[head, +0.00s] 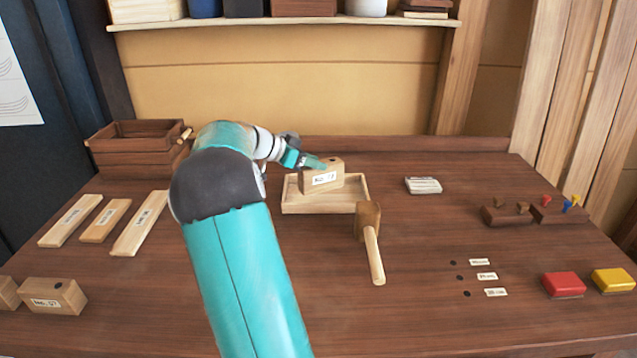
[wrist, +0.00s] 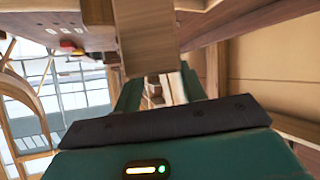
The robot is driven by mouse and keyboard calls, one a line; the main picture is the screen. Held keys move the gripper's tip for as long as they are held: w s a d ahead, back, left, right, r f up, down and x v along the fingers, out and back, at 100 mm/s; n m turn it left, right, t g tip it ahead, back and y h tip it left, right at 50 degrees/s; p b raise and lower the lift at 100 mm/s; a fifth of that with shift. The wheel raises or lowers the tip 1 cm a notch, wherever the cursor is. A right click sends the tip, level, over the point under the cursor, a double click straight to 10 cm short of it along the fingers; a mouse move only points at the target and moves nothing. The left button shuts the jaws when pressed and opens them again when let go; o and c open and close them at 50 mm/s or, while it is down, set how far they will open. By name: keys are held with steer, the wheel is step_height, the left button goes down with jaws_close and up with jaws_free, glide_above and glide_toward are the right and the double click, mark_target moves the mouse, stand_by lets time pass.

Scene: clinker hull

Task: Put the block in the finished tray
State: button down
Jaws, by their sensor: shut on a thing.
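A light wooden block (head: 322,177) with a white label and a dark hole in its top is at the shallow wooden tray (head: 322,208) near the middle of the table. The block overlaps the tray's back half in the head view; I cannot tell whether it touches the tray floor. My gripper (head: 312,163) is shut on the block from its left and back side. Part of the tray's inside is hidden behind the block.
A mallet (head: 373,255) lies just right of the tray. Wooden strips (head: 104,220) and another labelled block (head: 54,296) lie at left, below stacked crates (head: 138,147). Red (head: 563,285) and yellow (head: 612,281) blocks sit at right. A shelf (head: 285,21) hangs behind.

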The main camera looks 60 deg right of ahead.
steer(key=shift+w+d+f, duration=0.4)
steer(key=shift+d+f, duration=1.05)
steer(key=shift+f, duration=0.35)
steer(key=shift+w+d+f, duration=0.4)
steer(key=shift+d+f, duration=1.1)
steer(key=shift+f, duration=0.25)
steer(key=shift+w+d+f, duration=0.4)
steer(key=shift+d+f, duration=1.05)
steer(key=shift+f, duration=0.35)
steer(key=c, duration=0.8)
jaws_free()
steer(key=shift+f, duration=0.15)
steer(key=shift+w+a+r, duration=0.2)
steer(key=shift+r, duration=0.05)
steer(key=v, duration=1.1)
steer(key=shift+w+a+r, duration=0.1)
steer(key=shift+a+r, duration=0.05)
steer(key=shift+r, duration=0.05)
